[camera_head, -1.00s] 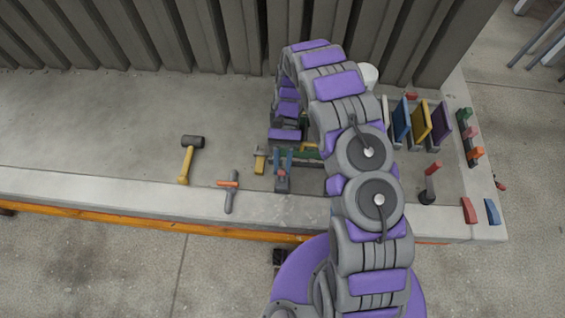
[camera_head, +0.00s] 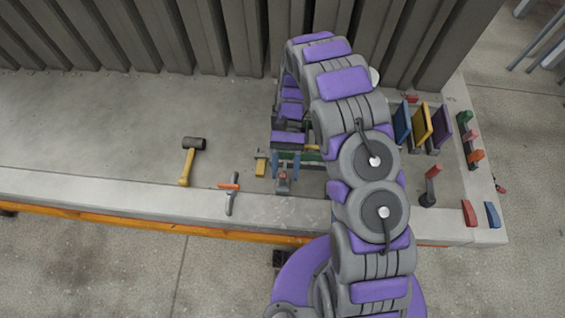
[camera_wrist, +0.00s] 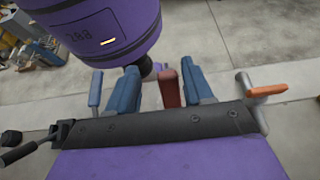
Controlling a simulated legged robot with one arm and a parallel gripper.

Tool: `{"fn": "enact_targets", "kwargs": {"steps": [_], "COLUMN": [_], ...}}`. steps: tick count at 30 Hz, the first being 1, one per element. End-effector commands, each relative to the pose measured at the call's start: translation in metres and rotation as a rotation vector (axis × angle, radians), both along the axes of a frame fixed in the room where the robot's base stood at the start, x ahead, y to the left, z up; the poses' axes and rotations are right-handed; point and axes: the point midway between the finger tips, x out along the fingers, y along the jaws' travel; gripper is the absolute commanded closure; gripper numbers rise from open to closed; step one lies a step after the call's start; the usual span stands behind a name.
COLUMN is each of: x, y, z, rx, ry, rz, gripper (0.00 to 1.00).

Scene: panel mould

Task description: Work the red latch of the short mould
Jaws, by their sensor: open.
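The red latch (camera_wrist: 170,88) stands up between the two blue fingers of my gripper (camera_wrist: 162,90) in the wrist view. My gripper is open, with one finger on each side of the latch; I cannot tell whether either touches it. In the head view my gripper (camera_head: 284,166) points down over the near part of the table, and the latch (camera_head: 283,178) shows small between and below its fingers. A green part (camera_head: 312,156) shows just behind the gripper. The mould is mostly hidden by my arm, and its outline cannot be made out.
A mallet (camera_head: 188,163) and an orange-handled tool (camera_head: 231,192) lie to the left; the tool also shows in the wrist view (camera_wrist: 267,90). A red-handled lever (camera_head: 432,184) and blue, yellow and purple panels (camera_head: 422,124) stand to the right. The table's far left is clear.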

Motion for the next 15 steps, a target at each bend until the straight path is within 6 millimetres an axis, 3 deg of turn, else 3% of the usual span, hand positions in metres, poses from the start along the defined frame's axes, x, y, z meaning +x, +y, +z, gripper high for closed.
{"fn": "enact_targets", "kwargs": {"steps": [15], "x": [-0.066], "y": [-0.032], "z": [0.009], "rx": [0.002], "ry": [0.002], "rz": [0.0], "gripper": [0.49]}}
